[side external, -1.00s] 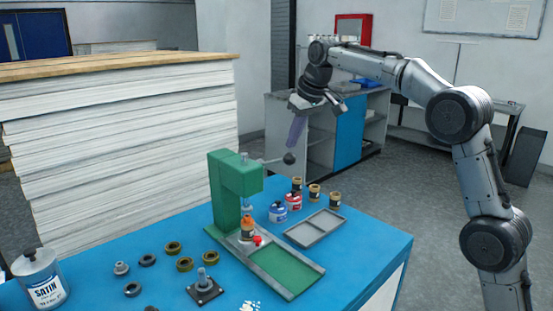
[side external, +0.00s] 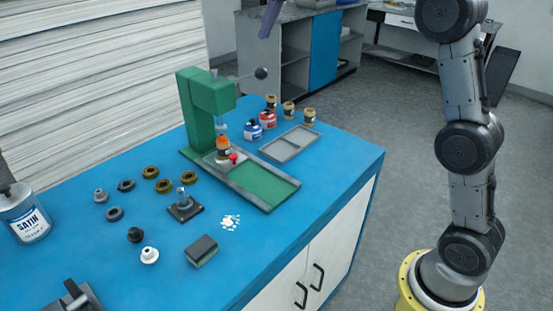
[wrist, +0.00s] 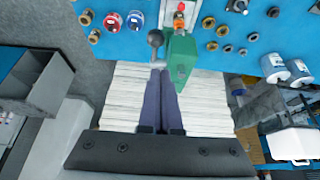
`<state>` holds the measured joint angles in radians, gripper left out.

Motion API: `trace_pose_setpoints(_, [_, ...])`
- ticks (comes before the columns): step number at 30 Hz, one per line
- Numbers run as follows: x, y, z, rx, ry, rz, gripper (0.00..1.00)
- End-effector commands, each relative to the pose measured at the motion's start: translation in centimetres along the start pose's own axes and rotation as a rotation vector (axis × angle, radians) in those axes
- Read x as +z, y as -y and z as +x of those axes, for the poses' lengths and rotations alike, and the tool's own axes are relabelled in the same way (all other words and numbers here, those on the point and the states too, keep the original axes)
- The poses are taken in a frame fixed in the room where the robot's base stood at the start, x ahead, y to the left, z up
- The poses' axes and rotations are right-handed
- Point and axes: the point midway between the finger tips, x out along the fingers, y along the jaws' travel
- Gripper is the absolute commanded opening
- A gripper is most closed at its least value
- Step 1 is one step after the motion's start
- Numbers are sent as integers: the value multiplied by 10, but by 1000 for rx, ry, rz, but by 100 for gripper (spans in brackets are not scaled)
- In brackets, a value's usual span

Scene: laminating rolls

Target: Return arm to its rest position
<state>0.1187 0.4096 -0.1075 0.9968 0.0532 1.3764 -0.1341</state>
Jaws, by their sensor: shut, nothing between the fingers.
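My gripper (wrist: 160,74) shows in the wrist view as two long purple-grey fingers lying side by side, shut and empty. In the side external view only the finger end of my gripper (side external: 266,30) shows at the top edge, in the air above and behind the blue table (side external: 330,165). The rest of the hand and the upper arm are cut off there. The green lever press (side external: 196,105) stands on the table, apart from my gripper. It also shows beyond the fingertips in the wrist view (wrist: 180,58). An orange-topped bottle (side external: 223,146) stands on the press base.
Rings and a black-based post (side external: 185,208) lie left and front. A Satin can (side external: 24,213) stands far left.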

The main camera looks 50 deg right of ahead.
Motion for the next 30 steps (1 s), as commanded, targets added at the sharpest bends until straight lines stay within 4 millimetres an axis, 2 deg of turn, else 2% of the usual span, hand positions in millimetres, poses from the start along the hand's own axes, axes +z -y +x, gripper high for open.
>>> trace_pose_setpoints(1, [8, 6, -23, -1, -22, -9, 0])
trace_pose_setpoints(6, [57, 25, -76, -4, -54, -29, 0])
trace_pose_setpoints(9, [92, 34, -96, -5, -66, -34, 0])
trace_pose_setpoints(14, [157, 45, -110, -7, -80, -39, 0])
trace_pose_setpoints(17, [202, 50, -110, -7, -85, -38, 0])
trace_pose_setpoints(20, [248, 54, -101, -9, -84, -35, 0])
trace_pose_setpoints(24, [311, 58, -77, -9, -77, -28, 0])
trace_pose_setpoints(27, [351, 59, -55, -8, -61, -21, 0])
trace_pose_setpoints(30, [381, 59, -33, -6, -38, -11, 0])
